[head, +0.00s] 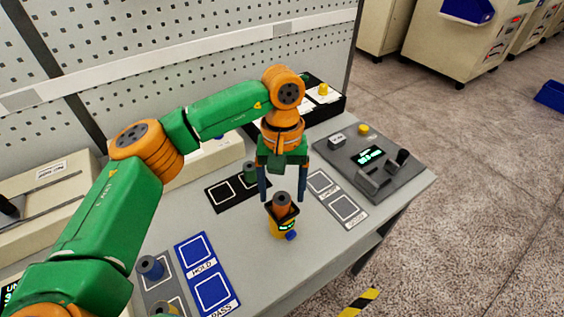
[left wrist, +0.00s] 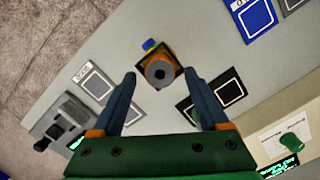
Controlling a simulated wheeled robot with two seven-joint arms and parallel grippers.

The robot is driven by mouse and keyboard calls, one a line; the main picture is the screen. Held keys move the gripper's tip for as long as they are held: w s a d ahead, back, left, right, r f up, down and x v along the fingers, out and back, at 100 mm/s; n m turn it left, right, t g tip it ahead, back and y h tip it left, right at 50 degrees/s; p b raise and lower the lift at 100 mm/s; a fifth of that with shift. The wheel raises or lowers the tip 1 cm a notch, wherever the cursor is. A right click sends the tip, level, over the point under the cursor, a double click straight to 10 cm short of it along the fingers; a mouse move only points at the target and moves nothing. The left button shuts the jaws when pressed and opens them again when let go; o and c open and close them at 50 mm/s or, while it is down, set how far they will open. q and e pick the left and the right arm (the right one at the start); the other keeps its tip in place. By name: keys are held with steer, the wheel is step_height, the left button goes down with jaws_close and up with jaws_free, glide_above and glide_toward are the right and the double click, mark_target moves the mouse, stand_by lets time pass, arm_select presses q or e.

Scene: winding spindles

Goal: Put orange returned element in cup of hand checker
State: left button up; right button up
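The orange element (head: 281,204), a brownish-orange cylinder, stands upright in the dark square cup of the hand checker (head: 284,227). The checker is a small yellow-orange device with a lit green display and a blue knob, standing on the grey table. My left gripper (head: 283,199) points down over it, open, with one blue finger on each side of the element and gaps visible. In the left wrist view the element's round top with a dark hole (left wrist: 159,72) shows between the open fingertips. Its lower part is hidden in the cup. My right gripper is not in view.
A black mat with a green spindle (head: 250,171) lies left of the checker. Grey marked pads (head: 345,208) and a grey control box (head: 369,160) are to the right. Blue pads (head: 207,275) and a blue spindle (head: 150,268) are front left. The table's front edge is close.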

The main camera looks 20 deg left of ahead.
arm_select(q)
steer(key=r, duration=0.2)
steer(key=w+r, duration=0.1)
steer(key=r, duration=0.2)
steer(key=shift+a, duration=0.1)
step_height(320, 180, up, 5)
steer(key=shift+w+a+f+p, duration=0.1)
steer(key=shift+w+p, duration=0.05)
steer(key=shift+p, duration=0.35)
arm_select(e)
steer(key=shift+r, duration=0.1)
